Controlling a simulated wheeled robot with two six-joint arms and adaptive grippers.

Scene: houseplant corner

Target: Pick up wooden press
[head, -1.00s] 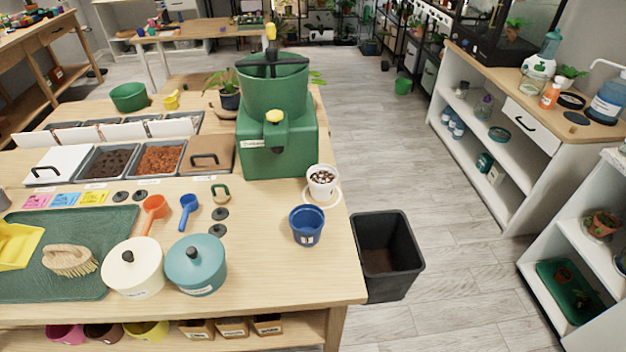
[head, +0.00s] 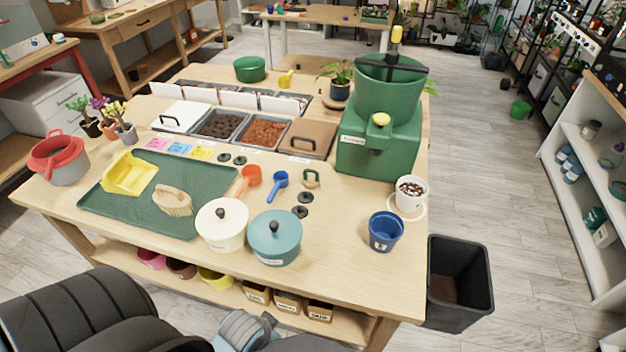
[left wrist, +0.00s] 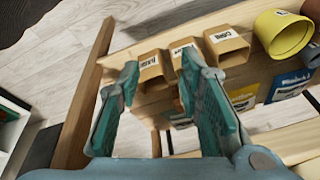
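The likely wooden press (head: 311,179) is a small pale wooden piece with a green arched handle. It lies on the potting table (head: 345,275), right of the blue scoop (head: 280,181) and in front of the brown lidded bin. My left gripper (left wrist: 159,62) is open and empty in the left wrist view, with teal finger pads. It is near the small labelled wooden boxes (left wrist: 187,56) of the lower shelf, away from the press. In the head view only part of my left arm shows at the bottom. My right gripper is not in view.
A teal lidded pot (head: 274,240) and a cream lidded pot (head: 222,226) stand in front of the press. Black discs (head: 302,198) lie beside it. A green machine (head: 378,150) stands behind right, a blue cup (head: 385,232) to the right. A black bin (head: 459,283) stands on the floor.

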